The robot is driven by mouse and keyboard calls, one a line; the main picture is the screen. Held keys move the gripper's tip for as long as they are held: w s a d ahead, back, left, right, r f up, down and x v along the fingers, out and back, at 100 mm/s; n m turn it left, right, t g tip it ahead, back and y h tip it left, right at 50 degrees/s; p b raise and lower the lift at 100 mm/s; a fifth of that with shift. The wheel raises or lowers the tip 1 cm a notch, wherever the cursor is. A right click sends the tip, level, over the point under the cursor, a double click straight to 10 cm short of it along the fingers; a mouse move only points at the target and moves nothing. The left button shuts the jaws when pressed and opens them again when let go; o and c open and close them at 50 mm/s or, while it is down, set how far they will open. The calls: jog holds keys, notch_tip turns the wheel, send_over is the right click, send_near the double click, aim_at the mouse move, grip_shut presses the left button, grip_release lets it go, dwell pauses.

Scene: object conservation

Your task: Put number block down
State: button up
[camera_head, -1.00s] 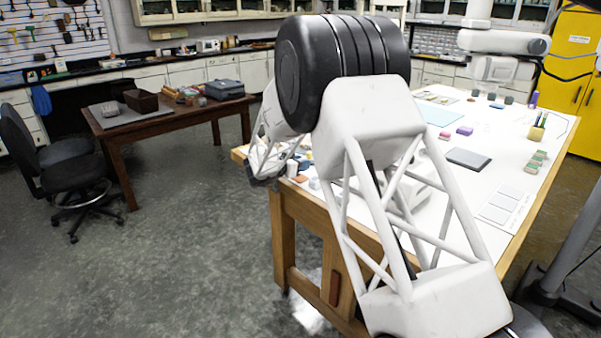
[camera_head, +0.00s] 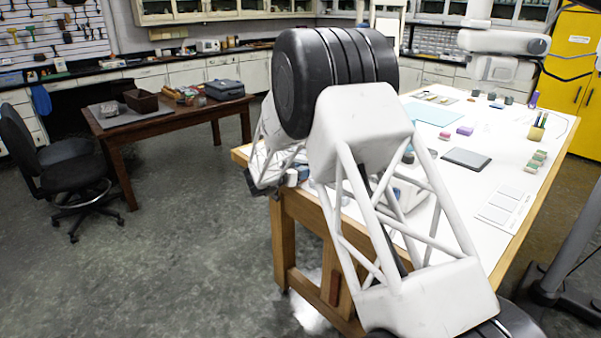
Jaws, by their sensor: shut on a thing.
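My arm's large black joint (camera_head: 335,80) and white lattice links fill the middle of the view. The far end of my arm reaches down to the table's left corner, behind that joint. My gripper's fingers are hidden, and so is anything between them. No block with a readable number shows. A pink block (camera_head: 445,137) and a purple block (camera_head: 465,130) lie on the white tabletop (camera_head: 480,210).
A dark grey tablet-like slab (camera_head: 466,159) lies mid-table. A pencil holder (camera_head: 537,131) stands at the right and a light blue sheet (camera_head: 431,114) lies farther back. Small items near the left corner are partly covered by my arm. The wooden side table (camera_head: 150,125) stands apart.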

jog(key=shift+f, duration=0.1)
jog(key=o, duration=0.9)
jog(key=shift+s+a+r, duration=0.15)
jog(key=shift+r, duration=0.05)
jog(key=v, duration=1.1)
jog(key=shift+s+a, duration=0.2)
jog(key=shift+s, duration=0.05)
jog(key=shift+r, duration=0.15)
